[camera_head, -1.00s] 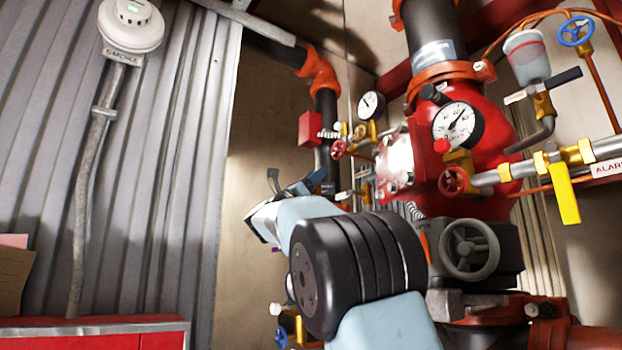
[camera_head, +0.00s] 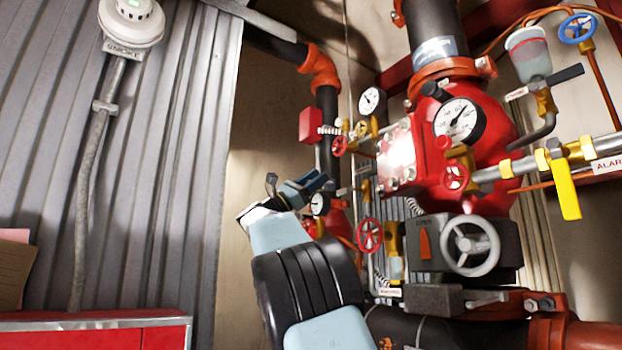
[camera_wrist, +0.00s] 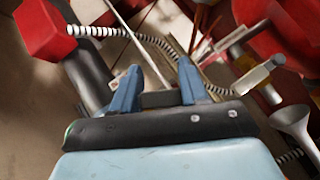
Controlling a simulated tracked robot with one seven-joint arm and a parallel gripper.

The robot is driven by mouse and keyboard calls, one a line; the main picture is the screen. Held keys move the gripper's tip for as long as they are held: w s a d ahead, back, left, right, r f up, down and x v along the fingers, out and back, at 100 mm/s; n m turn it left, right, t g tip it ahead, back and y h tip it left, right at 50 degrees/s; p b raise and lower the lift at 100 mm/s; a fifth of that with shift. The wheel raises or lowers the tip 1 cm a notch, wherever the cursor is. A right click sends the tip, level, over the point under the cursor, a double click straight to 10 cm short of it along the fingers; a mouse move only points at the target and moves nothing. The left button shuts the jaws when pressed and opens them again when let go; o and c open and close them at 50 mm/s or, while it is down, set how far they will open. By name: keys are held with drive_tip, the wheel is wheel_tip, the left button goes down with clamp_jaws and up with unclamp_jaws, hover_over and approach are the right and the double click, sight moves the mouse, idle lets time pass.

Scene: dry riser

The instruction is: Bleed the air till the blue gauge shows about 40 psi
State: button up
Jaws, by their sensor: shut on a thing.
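My gripper (camera_head: 308,182) is left of the red pipework in the head view. Its two blue fingers also show in the wrist view (camera_wrist: 158,88), with a gap and a small dark bar between them. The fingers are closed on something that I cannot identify. A large white-faced gauge (camera_head: 459,121) sits on the red valve body. The gauge numbers are too small to read.
A red handwheel (camera_head: 370,236) and a grey handwheel (camera_head: 470,246) are right of my arm. A red box (camera_head: 311,125) is above my gripper.

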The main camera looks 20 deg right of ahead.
drive_tip(key=shift+s+d+f+m+g+y, duration=0.15)
drive_tip(key=shift+d+m+g+y, duration=0.15)
drive_tip(key=shift+m+g, duration=0.4)
drive_tip(key=o, duration=0.6)
drive_tip(key=shift+o, duration=0.5)
drive_tip(key=shift+d, duration=0.1)
drive_tip(key=shift+a, duration=0.2)
